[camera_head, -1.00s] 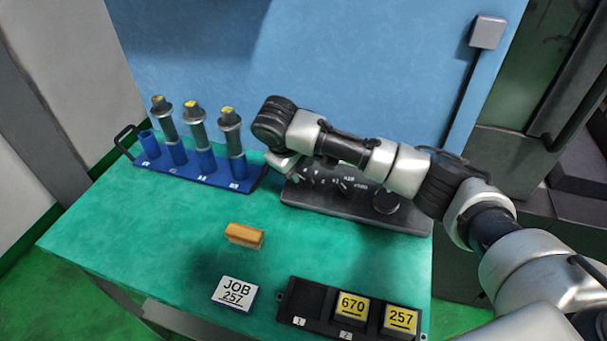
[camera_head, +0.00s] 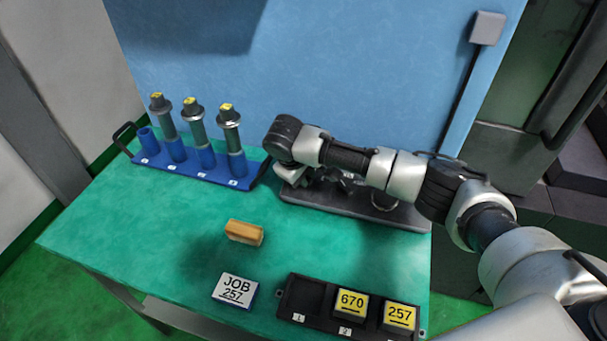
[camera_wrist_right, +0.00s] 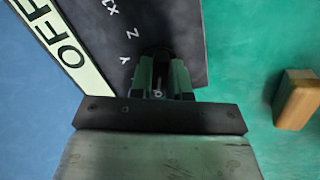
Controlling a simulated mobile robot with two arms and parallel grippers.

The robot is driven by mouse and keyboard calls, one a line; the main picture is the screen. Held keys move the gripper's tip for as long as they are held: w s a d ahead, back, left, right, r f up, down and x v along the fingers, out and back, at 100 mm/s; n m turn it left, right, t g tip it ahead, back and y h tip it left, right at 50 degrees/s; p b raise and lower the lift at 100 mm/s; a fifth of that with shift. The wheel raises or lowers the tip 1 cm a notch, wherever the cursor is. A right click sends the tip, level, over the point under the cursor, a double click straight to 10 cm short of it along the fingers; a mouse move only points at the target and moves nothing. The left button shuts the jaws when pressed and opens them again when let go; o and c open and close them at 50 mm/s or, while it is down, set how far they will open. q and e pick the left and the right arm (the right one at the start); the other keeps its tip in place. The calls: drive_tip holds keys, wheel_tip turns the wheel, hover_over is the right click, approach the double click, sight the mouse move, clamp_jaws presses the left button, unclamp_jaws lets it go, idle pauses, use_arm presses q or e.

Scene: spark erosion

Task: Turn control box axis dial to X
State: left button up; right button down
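The control box (camera_head: 405,216) is a dark flat panel at the back right of the table, partly hidden under my right arm. In the right wrist view its face (camera_wrist_right: 115,60) carries white letters, with Y and Z readable and an X-like label beyond. A dark axis dial (camera_wrist_right: 157,55) sits beside these letters, mostly hidden by my right gripper (camera_wrist_right: 160,78). The two fingertips are a little apart, at the dial, one on each side. I cannot tell whether they press on it, nor where the dial points. My left gripper is not in view.
A pale plate reading OFF (camera_wrist_right: 62,45) lies beside the letters. A blue rack (camera_head: 200,172) with several electrodes stands at the back left. A wooden block (camera_head: 244,233), a JOB 257 card (camera_head: 234,290) and a black tray (camera_head: 297,298) with yellow-labelled blocks lie nearer.

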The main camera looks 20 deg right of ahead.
drive_tip(key=shift+r+m+p, duration=0.15)
drive_tip(key=shift+m+p, duration=0.25)
drive_tip(key=shift+p, duration=0.3)
drive_tip(key=m+p, duration=0.4)
drive_tip(key=p, duration=0.1)
drive_tip(key=shift+r+y, duration=0.1)
drive_tip(key=shift+y, duration=0.3)
drive_tip(key=shift+m+y+p, duration=0.3)
drive_tip(key=shift+m+p, duration=1.5)
drive_tip(key=shift+m, duration=0.1)
drive_tip(key=shift+f, duration=0.2)
drive_tip(key=c, duration=1.1)
unclamp_jaws()
drive_tip(key=shift+r, duration=0.1)
